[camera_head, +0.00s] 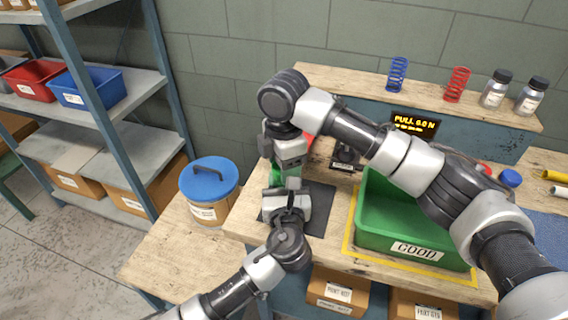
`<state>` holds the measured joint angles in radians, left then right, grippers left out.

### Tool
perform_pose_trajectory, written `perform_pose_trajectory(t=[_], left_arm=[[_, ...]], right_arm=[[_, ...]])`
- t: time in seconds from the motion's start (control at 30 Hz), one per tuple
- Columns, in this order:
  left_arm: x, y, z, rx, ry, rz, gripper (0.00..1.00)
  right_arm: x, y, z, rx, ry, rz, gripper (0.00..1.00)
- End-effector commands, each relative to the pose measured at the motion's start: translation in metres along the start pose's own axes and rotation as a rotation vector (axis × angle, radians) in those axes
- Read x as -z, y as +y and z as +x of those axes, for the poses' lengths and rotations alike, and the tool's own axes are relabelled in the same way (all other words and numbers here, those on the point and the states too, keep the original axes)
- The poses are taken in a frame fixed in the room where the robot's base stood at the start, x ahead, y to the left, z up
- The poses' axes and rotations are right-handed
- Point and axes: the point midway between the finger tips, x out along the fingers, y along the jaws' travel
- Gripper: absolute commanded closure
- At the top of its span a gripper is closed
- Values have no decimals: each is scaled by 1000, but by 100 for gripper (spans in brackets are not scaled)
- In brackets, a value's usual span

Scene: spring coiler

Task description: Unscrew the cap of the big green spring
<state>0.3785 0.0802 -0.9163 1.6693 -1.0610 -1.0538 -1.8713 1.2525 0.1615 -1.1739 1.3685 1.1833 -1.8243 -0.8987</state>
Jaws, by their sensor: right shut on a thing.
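The big green spring (293,183) stands at the left end of the workbench on a dark mat (322,215). Only slivers of green show between my two grippers. My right gripper (291,160) points down from above and is shut at the top of the spring, where the cap is; the cap itself is hidden by the gripper. My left gripper (287,194) reaches up from below and is at the lower part of the spring. Its fingers are too covered to tell whether they are closed.
A green bin labelled GOOD (412,250) stands right of the mat. The back shelf holds a blue spring (397,74), a red spring (457,84) and two jars (496,89). A blue-lidded bucket (208,182) is at left.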

Motion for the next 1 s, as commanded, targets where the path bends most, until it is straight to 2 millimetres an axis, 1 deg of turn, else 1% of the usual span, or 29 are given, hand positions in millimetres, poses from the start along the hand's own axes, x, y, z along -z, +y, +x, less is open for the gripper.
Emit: perform_pose_trajectory(t=[0.1, 0.7, 0.83, 0.9, 1.0], left_arm=[[2, 1, 0, -2, 3, 2, 100], [2, 0, 0, -1, 3, 2, 100], [2, 0, 0, -1, 3, 2, 100], [2, 0, 0, -1, 3, 2, 100], [2, 0, 0, -1, 3, 2, 100]], right_arm=[[-2, 0, 0, -1, -3, -265, 74], [-2, 1, -2, 2, -4, -1633, 74], [-2, 1, -2, 1, -4, -1846, 74], [-2, 1, -2, 1, -3, -1916, 74], [-2, 1, -2, 1, -3, -1965, 74]])
